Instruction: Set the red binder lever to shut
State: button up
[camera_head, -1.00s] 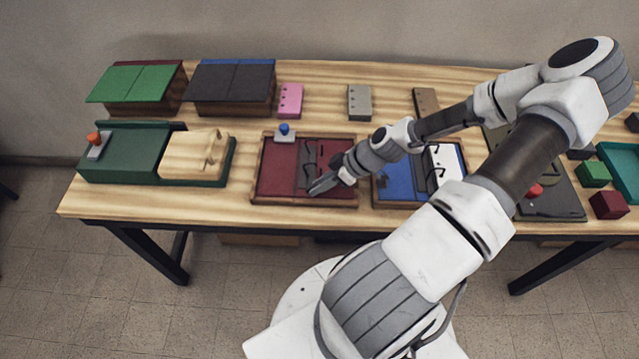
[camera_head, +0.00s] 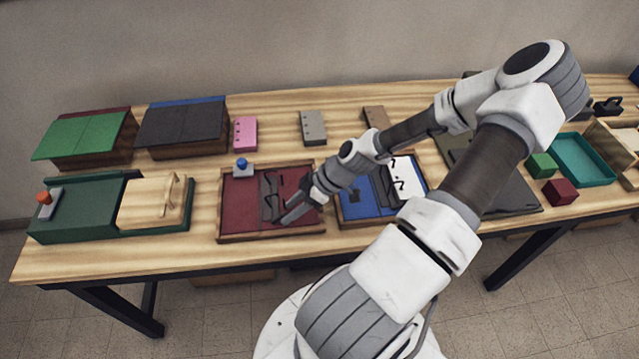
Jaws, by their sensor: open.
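The red binder (camera_head: 238,204) lies open and flat in a wooden tray (camera_head: 271,234) left of the table's middle. A dark ring mechanism (camera_head: 269,197) runs down its middle. A blue knob on a small grey block (camera_head: 243,168) sits at the binder's top left; I cannot tell whether this is the lever or how it is set. My gripper (camera_head: 284,214) is open, over the lower middle of the binder, beside the mechanism's lower end. It hides part of the binder's right side. I cannot tell whether it touches anything.
A blue binder (camera_head: 358,204) with white pages lies just right, partly behind my arm. A green box (camera_head: 75,208) with a wooden lid and an orange knob stands left. Lidded boxes (camera_head: 180,122) stand behind. Pink (camera_head: 245,133) and grey (camera_head: 313,127) blocks lie at the back.

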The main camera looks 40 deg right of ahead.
jog(key=p+v, duration=0.1)
jog(key=v, duration=1.3)
jog(key=shift+p, duration=0.3)
